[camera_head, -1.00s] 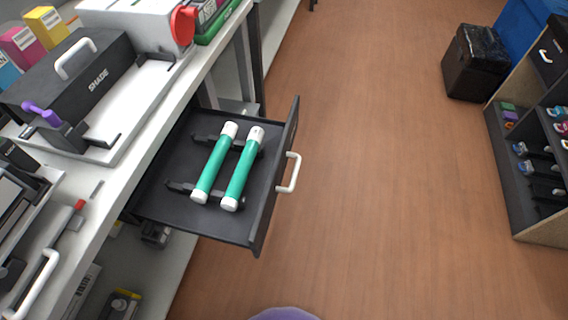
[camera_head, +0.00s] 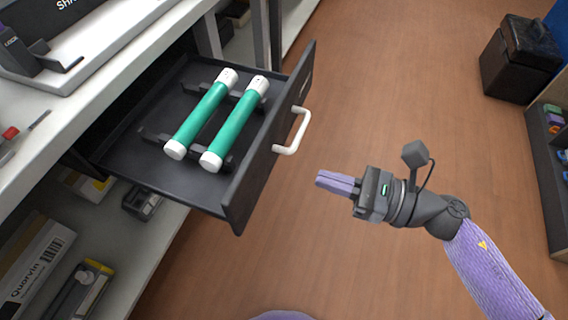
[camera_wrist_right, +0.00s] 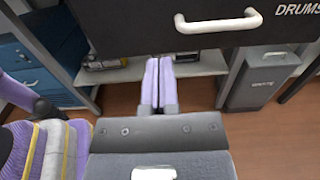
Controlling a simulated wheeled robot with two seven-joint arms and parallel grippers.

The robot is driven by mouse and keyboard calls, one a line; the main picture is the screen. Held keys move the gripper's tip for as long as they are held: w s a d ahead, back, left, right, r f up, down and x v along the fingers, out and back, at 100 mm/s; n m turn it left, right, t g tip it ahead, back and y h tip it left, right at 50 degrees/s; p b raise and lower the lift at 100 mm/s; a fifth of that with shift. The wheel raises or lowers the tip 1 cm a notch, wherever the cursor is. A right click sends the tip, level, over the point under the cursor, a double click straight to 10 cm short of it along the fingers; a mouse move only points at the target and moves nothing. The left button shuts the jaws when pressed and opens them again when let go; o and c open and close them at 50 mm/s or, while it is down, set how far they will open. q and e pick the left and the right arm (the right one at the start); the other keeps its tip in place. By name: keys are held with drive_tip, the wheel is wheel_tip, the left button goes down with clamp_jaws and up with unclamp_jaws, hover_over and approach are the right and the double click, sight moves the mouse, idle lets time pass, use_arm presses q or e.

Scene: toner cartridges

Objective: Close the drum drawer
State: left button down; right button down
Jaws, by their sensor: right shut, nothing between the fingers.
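The drum drawer (camera_head: 222,197) is pulled out from under the workbench, with two green drums with white ends (camera_head: 202,120) (camera_head: 236,124) lying side by side on dark cradles in it. A white handle (camera_head: 293,131) is on its dark front. In the right wrist view the drawer front (camera_wrist_right: 130,28) is marked "DRUMS" and its handle (camera_wrist_right: 218,22) shows above the fingers. My right gripper (camera_head: 320,179) is shut and empty, to the right of the handle and apart from it, fingers pointing at the drawer. My left gripper is not in view.
The white workbench (camera_head: 110,75) runs along the left, with shelves below holding boxes such as a white one (camera_head: 35,262). A black bin (camera_head: 520,58) and a dark shelf unit (camera_head: 548,170) stand at the right. The wooden floor between is clear.

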sight(267, 161)
drive_tip(key=x, duration=0.7)
drive_tip(key=shift+w+a+f, duration=0.1)
drive_tip(key=shift+w+a, duration=0.05)
drive_tip(key=shift+a, duration=0.2)
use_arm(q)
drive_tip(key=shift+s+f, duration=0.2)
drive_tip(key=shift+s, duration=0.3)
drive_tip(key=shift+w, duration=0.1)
